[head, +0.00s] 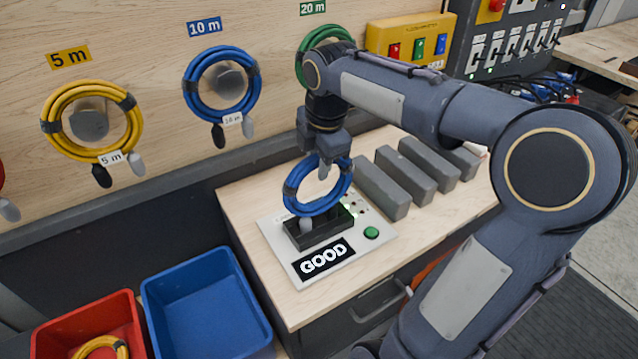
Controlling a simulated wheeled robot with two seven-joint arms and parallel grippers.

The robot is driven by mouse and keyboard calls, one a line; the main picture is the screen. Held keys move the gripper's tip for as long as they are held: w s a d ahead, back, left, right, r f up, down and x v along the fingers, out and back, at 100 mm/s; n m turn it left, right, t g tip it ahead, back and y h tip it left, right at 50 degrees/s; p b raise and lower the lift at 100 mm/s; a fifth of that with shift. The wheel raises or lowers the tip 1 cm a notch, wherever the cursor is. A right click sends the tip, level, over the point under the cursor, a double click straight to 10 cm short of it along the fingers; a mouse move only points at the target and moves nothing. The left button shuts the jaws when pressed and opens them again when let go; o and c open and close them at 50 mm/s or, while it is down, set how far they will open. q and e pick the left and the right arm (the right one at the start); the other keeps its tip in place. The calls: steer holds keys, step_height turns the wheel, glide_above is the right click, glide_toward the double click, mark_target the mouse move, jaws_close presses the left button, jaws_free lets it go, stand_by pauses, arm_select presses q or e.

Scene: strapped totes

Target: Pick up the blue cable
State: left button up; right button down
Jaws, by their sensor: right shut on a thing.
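A coiled blue cable (316,208) with dark ties stands upright over the black socket block (318,233) of a tester. My right gripper (323,165) reaches down from above and is shut on the upper part of this coil. The cable's lower end is at the block; I cannot tell whether it is plugged in. The tester's display (323,260) reads GOOD. A second blue cable (192,86) hangs on a wall peg under a 10 m label (204,27). My left gripper is not in view.
A yellow cable (52,138) and a green cable (347,37) hang on the wall. A blue tote (210,255) and a red tote (85,315) holding a yellow cable stand front left. Several grey blocks (405,178) lie right of the tester, by a green button (371,233).

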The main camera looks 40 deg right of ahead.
steer(key=shift+r, duration=0.15)
steer(key=shift+w+r, duration=0.1)
steer(key=shift+r, duration=0.4)
step_height(320, 180, up, 2)
steer(key=shift+r, duration=0.1)
steer(key=s+a+r, duration=0.9)
steer(key=a, duration=0.2)
steer(key=shift+r, duration=0.3)
stand_by(1.1)
